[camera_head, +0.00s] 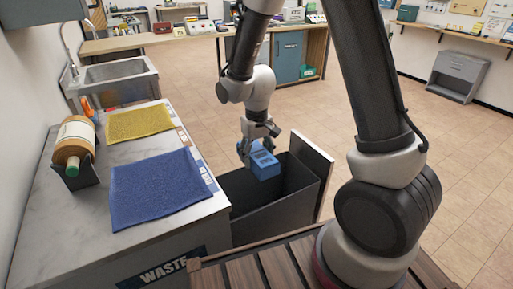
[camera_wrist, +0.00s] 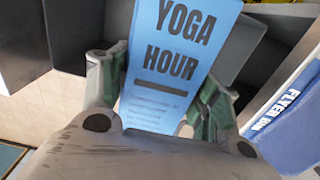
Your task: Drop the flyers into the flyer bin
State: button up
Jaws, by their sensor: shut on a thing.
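My gripper (camera_head: 254,146) is shut on a blue flyer (camera_head: 264,164), holding it over the open dark grey bin (camera_head: 280,208) in the head view. In the wrist view the flyer (camera_wrist: 176,85) reads "YOGA HOUR" and sits between the two fingers. Its lower part is near the bin's opening; I cannot tell how far it reaches inside. A label reading "FLYER BIN" (camera_wrist: 284,108) shows at the right of the wrist view. Grey bin walls (camera_wrist: 75,30) show behind the flyer. The bin's floor is mostly hidden.
The counter left of the bin carries a blue cloth (camera_head: 160,188), a yellow cloth (camera_head: 138,122) and a bottle in a holder (camera_head: 75,145). A "WASTE" label (camera_head: 165,274) is on its front. A sink (camera_head: 112,80) stands behind. The tiled floor at right is clear.

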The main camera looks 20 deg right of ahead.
aim_at(257, 150)
jog(key=shift+f, duration=1.2)
jog(key=o, duration=1.5)
jog(key=shift+r, duration=0.1)
notch_tip(257, 150, up, 12)
jog(key=shift+f, duration=0.1)
